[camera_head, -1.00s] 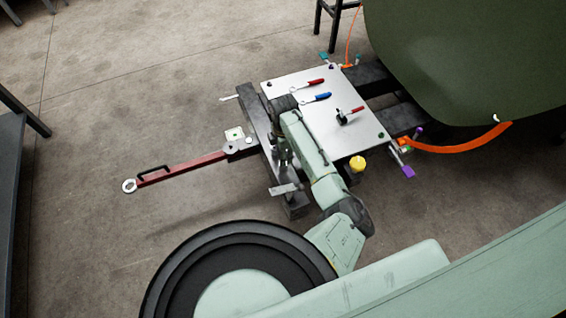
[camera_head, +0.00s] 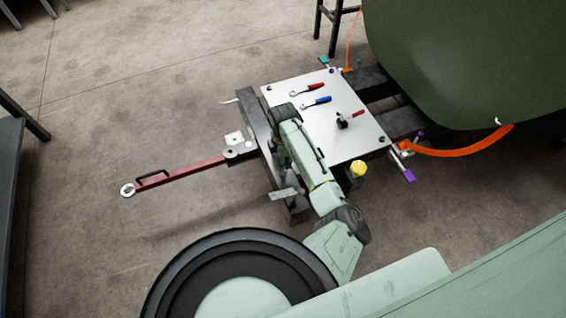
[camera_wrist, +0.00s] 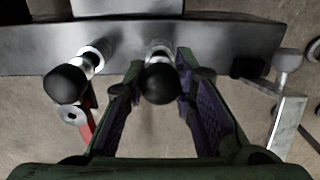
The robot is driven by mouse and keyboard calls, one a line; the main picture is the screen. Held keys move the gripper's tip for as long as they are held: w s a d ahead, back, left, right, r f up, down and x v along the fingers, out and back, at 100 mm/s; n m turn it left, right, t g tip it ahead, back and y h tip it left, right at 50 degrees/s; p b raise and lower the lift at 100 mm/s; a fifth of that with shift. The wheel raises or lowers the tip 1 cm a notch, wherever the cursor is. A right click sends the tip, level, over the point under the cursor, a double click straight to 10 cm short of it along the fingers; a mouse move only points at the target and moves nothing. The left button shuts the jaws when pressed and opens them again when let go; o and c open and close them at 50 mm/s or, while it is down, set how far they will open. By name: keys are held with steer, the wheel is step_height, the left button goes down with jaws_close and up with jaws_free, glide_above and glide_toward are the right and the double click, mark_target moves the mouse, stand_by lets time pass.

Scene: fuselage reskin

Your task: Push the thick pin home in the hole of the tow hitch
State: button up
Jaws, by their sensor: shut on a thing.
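In the wrist view my gripper (camera_wrist: 160,72) has its two purple-padded fingers closed around a black ball-headed pin (camera_wrist: 161,84). The pin's bright shank shows beyond the ball, in front of a dark steel beam (camera_wrist: 225,47). I cannot tell how deep it sits; its hole is hidden. A second black ball-headed pin (camera_wrist: 66,83) with a metal shank stands to the left, apart from the fingers. I cannot tell which pin is thicker. In the head view the beam (camera_head: 256,118) joins the red tow bar (camera_head: 190,171) with a ring end; my arm hides the gripper there.
A pale metal plate (camera_head: 345,105) with red- and blue-handled tools lies right of the beam. In the wrist view a grey bracket (camera_wrist: 287,112) stands close to the right finger. Floor around the tow bar is clear.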

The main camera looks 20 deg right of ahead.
jaws_close()
steer(key=shift+r+p, duration=2.65)
steer(key=shift+r, duration=0.2)
steer(key=shift+r+p, duration=1.3)
steer(key=shift+r, duration=0.15)
